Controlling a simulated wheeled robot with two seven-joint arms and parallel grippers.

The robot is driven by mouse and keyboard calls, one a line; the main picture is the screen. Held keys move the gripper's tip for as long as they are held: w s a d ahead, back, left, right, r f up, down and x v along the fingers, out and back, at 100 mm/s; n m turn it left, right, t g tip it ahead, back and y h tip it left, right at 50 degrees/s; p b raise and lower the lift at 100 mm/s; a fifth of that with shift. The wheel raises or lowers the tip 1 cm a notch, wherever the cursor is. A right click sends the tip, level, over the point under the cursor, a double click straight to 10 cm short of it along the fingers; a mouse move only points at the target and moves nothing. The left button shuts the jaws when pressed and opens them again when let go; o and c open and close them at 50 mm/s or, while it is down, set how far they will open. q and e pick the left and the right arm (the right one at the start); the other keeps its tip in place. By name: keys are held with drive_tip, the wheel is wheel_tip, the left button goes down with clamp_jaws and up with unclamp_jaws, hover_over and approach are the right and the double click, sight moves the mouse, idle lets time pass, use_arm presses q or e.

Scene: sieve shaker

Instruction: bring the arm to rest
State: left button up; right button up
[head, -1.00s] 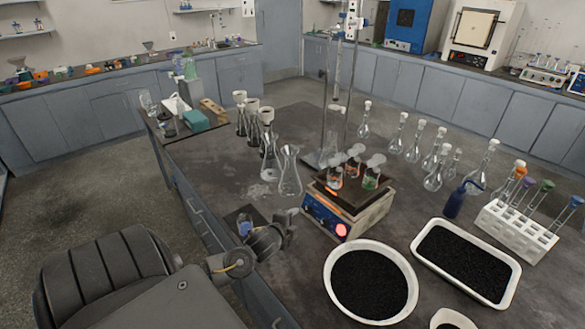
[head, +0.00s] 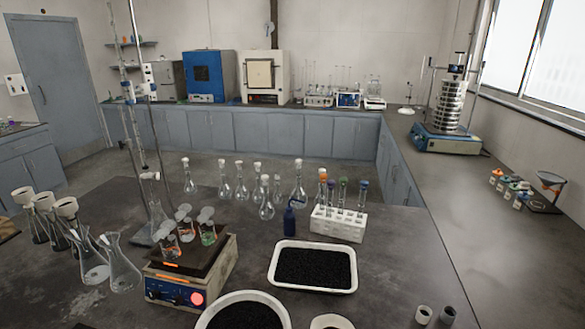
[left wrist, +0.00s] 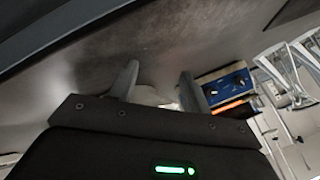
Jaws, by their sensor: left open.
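My left gripper (left wrist: 157,80) shows only in the left wrist view. Its two fingers are apart, with nothing seen held between them. A grey surface lies beyond the fingers, and the hot plate with its blue front (left wrist: 228,82) is just to the right of the right finger. Neither of my arms shows in the head view. My right gripper is in no view. The sieve shaker (head: 450,108), a stack of metal sieves on a blue base, stands on the right counter in the head view.
On the island bench are the hot plate (head: 180,290) with small beakers, conical flasks (head: 122,270), a white tray of black grains (head: 313,287), a round bowl (head: 243,296), a white tube rack (head: 338,226) and several stoppered flasks. Bare bench top lies right of the tray.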

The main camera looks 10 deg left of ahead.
use_arm(q)
drive_tip(key=s+d+r+n+g+h, duration=0.2)
drive_tip(key=s+d+n+g, duration=0.25)
drive_tip(key=s+d, duration=0.65)
drive_tip(key=s+a+f+b, duration=0.1)
drive_tip(key=s+f, duration=0.1)
drive_tip(key=f, duration=1.3)
drive_tip(key=s+a+f+b, duration=0.1)
drive_tip(key=s+f+b, duration=0.1)
drive_tip(key=f, duration=1.3)
drive_tip(key=s+a+f+g+b, duration=0.1)
drive_tip(key=s+a+f+g, duration=0.1)
drive_tip(key=s+f, duration=1.4)
drive_tip(key=shift+a+y, duration=0.3)
drive_tip(key=shift+a, duration=0.2)
